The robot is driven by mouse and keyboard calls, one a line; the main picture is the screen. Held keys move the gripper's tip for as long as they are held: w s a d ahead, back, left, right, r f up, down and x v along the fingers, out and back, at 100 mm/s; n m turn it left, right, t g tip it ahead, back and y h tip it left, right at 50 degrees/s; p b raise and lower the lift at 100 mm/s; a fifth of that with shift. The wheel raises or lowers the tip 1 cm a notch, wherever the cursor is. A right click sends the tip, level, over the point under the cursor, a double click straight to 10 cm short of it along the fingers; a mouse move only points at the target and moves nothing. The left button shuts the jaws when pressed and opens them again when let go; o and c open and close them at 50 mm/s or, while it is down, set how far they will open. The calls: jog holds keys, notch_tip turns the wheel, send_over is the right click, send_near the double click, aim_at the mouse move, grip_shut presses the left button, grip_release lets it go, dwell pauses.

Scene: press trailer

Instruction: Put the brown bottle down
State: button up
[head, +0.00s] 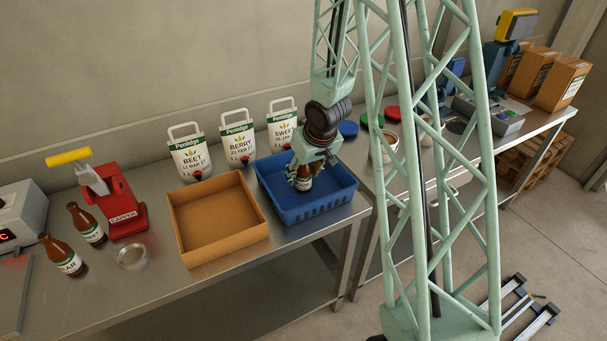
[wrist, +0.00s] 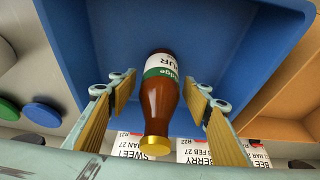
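The brown bottle (wrist: 160,104) has a gold cap and a white and green label. It is inside the blue crate (head: 312,212), close to upright in the head view (head: 304,184). My gripper (head: 304,172) is over the crate, pointing down, with its fingers on either side of the bottle. In the wrist view the yellow finger pads stand apart from the bottle, with a gap on both sides. The bottle's base is hard to make out, so I cannot tell for certain that it touches the crate floor.
An empty cardboard box (head: 216,222) stands left of the crate. Several white pouches, such as the BEET pouch (head: 190,156), stand behind. A red capper (head: 122,205) and two other brown bottles (head: 68,256) are farther left. Lids and pots stand to the right.

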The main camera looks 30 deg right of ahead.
jog(key=shift+r, duration=0.1)
dwell(0.3)
jog(key=shift+s+r+p, duration=0.1)
jog(key=shift+r+p, duration=0.2)
jog(key=shift+r, duration=0.15)
jog(key=p+v, duration=0.5)
jog(key=v, duration=0.6)
jog(key=shift+p, duration=0.35)
jog(key=shift+s, duration=0.15)
jog(key=shift+r, duration=0.15)
